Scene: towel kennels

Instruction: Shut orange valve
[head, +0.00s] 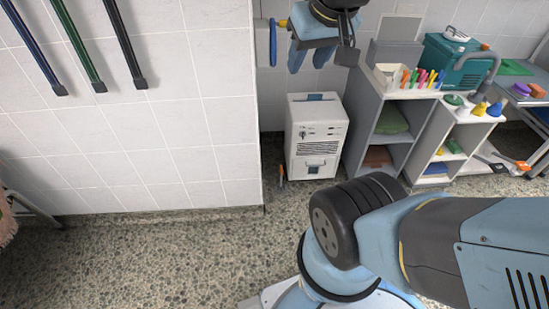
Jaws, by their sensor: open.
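No valve that I can clearly call orange shows in the head view. A blue wheel-like part (273,42) with a yellow stem (283,22) is by the wall corner at the top, seen nearly edge-on. A small orange piece (282,172) stands low beside the white machine; I cannot tell what it is. My gripper (309,63) is at the top, just right of the blue part, with its light blue fingers pointing down. It is open, and I see nothing between the fingers. I cannot tell whether it touches the blue part.
A white machine (317,135) stands on the floor in the recess. Grey shelves (376,115) with pens, cones and towels are to its right, and a teal machine (449,68) is behind. The tiled wall (170,120) juts out at left. Speckled floor (140,255) is clear at lower left.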

